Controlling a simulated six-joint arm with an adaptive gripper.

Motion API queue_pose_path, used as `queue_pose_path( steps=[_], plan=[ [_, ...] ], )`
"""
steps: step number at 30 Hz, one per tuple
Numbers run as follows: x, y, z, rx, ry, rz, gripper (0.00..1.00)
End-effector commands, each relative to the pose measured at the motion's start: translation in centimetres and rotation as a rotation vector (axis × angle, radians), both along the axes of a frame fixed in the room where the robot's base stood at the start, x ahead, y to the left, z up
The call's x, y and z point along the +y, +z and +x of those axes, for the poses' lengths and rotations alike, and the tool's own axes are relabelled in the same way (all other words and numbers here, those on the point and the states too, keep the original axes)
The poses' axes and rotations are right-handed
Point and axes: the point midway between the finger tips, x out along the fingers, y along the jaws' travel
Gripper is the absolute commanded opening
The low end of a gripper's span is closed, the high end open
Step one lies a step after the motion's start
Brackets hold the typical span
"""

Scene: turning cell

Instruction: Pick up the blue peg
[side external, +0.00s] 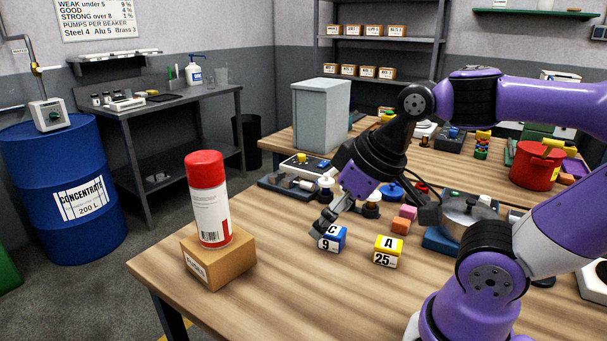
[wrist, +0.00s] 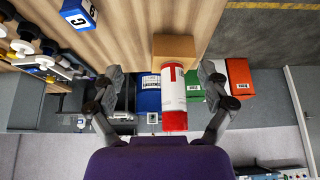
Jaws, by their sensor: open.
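I cannot make out a blue peg for certain. In the side view a small round blue thing (side external: 392,191) lies behind my wrist, partly hidden; its shape is unclear. My gripper (side external: 322,224) is tilted down to the left over the wooden table, its fingertips overlapping the blue block marked C 9 (side external: 333,241). In the wrist view my gripper (wrist: 160,71) has its fingers spread wide with nothing held between them. The blue block shows at the top left there (wrist: 77,15), outside the fingers.
A red-capped spray can (side external: 209,205) stands on a cardboard box (side external: 230,262) at the table's left corner. A yellow block marked A 25 (side external: 388,251), orange and pink blocks (side external: 401,225) and a metal pot (side external: 466,216) are to the right. Bare tabletop lies in front.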

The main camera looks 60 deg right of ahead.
Motion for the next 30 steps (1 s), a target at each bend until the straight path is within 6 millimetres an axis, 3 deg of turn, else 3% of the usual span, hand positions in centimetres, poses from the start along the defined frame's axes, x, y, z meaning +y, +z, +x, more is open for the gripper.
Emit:
queue_pose_path(
  steps=[4, 8, 12, 16, 18, 22, 25, 30],
  plan=[
    [-1.1, 0.8, 1.7, 0.011, -0.038, -0.003, 0.89],
    [-4.4, 2.0, 5.7, 0.034, -0.119, -0.006, 0.89],
    [-10.8, 2.0, 10.6, 0.058, -0.225, -0.003, 0.89],
    [-18.0, 0.2, 13.7, 0.078, -0.318, 0.004, 0.89],
    [-21.8, -1.3, 14.4, 0.087, -0.362, 0.010, 0.89],
    [-27.3, -3.8, 14.6, 0.094, -0.422, 0.018, 0.89],
    [-29.6, -5.1, 14.4, 0.097, -0.445, 0.022, 0.89],
    [-31.0, -7.2, 14.8, 0.100, -0.457, 0.026, 0.89]
  ],
)
